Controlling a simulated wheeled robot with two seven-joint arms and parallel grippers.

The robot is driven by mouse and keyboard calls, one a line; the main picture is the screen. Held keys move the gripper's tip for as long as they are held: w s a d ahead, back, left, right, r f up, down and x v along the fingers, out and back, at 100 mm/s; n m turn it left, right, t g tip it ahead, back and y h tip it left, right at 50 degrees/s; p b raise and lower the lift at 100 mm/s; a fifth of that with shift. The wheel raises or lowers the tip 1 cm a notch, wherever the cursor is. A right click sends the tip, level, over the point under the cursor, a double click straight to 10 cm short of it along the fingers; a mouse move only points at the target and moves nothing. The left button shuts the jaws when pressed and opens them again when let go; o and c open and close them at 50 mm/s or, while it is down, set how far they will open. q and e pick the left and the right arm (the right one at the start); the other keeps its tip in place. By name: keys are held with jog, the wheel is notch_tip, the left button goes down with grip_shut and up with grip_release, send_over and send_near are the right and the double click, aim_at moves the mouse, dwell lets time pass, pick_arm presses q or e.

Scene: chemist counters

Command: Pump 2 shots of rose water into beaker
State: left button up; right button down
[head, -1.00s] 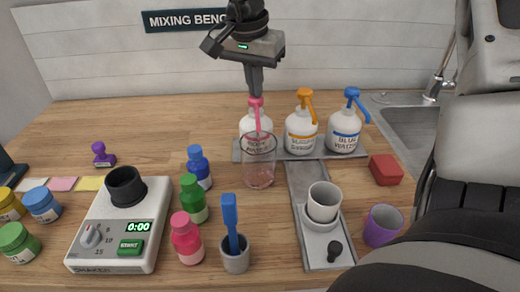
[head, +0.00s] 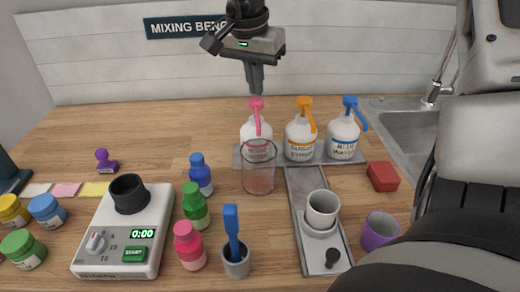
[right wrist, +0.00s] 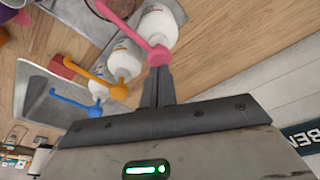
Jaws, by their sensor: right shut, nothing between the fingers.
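The rose water bottle (head: 255,128) is white with a pink pump (head: 257,103). It stands upright at the left end of the grey rack, its spout pointing forward over the beaker. The clear glass beaker (head: 259,170) stands on the counter in front, with pinkish liquid visible in it. My right gripper (head: 256,90) is shut and empty, pointing down just above the pink pump head. In the right wrist view, its fingertips (right wrist: 158,70) are at the pink pump head (right wrist: 158,56); I cannot tell whether they touch. My left gripper is not in view.
An orange-pump bottle (head: 300,138) and a blue-pump bottle (head: 343,138) stand right of the rose water. A mortar-like white cup (head: 322,208) sits on the grey tray. A shaker machine (head: 125,235), coloured bottles and a red block (head: 383,176) stand around.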

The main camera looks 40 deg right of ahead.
dwell(0.4)
notch_tip(320, 180, up, 6)
jog(key=p, duration=0.4)
jog(key=shift+p, duration=0.4)
